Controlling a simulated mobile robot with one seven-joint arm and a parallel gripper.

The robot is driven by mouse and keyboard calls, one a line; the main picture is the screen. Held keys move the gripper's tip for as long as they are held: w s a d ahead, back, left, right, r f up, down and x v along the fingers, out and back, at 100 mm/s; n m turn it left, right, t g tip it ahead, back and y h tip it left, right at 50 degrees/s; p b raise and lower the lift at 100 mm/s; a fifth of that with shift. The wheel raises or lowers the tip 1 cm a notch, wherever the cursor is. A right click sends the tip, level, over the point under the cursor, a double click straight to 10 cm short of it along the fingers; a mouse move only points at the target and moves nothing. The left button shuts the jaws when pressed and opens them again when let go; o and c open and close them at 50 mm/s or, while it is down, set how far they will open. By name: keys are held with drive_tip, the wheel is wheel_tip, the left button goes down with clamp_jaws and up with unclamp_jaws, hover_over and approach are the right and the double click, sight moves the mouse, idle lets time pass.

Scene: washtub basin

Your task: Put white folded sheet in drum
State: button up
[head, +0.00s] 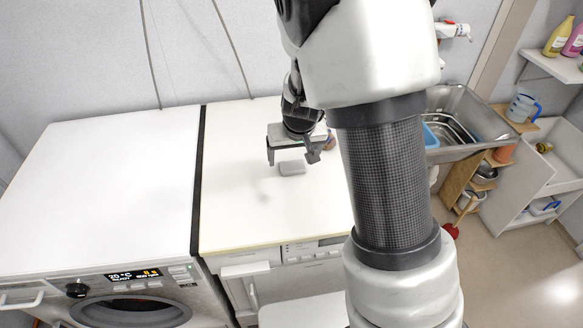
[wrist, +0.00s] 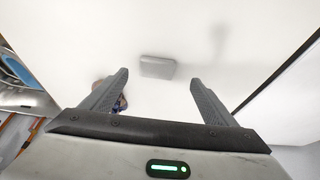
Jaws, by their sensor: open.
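A small light-grey, flat block (head: 292,167), which may be the white folded sheet, lies on the white top of the right-hand machine. It also shows in the wrist view (wrist: 157,66), just beyond and between my fingertips. My gripper (head: 291,157) is open and empty, fingers pointing down above the top close to the block, with a gap to it. The wrist view shows its two fingers (wrist: 160,78) spread apart. A round door (head: 130,312) shows at the front of the left machine, cut off by the bottom edge. The drum inside is hidden.
A small brownish and blue object (wrist: 122,104) is partly hidden behind my left finger. A steel sink (head: 462,115) with a blue basin stands to the right. The left machine's white top (head: 110,185) is clear. Shelves with bottles (head: 557,38) are at far right.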

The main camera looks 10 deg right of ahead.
sight(293, 166)
drive_tip(key=x, duration=0.4)
drive_tip(key=b+x, duration=0.1)
drive_tip(key=x, duration=0.1)
drive_tip(key=shift+w+d+r, duration=0.15)
drive_tip(key=shift+w+d, duration=0.1)
drive_tip(key=shift+d, duration=0.1)
drive_tip(key=shift+w+f, duration=0.25)
drive_tip(key=shift+f, duration=0.25)
drive_tip(key=c, duration=1.2)
drive_tip(key=shift+o, duration=0.2)
wheel_tip(293, 166, up, 10)
drive_tip(key=p, duration=0.2)
drive_tip(key=s+d+r+p, duration=0.1)
drive_tip(key=s+p, duration=0.4)
drive_tip(key=s, duration=0.6)
drive_tip(key=shift+s+d+r, duration=0.25)
drive_tip(key=shift+s+d, duration=0.15)
drive_tip(key=shift+d, duration=0.05)
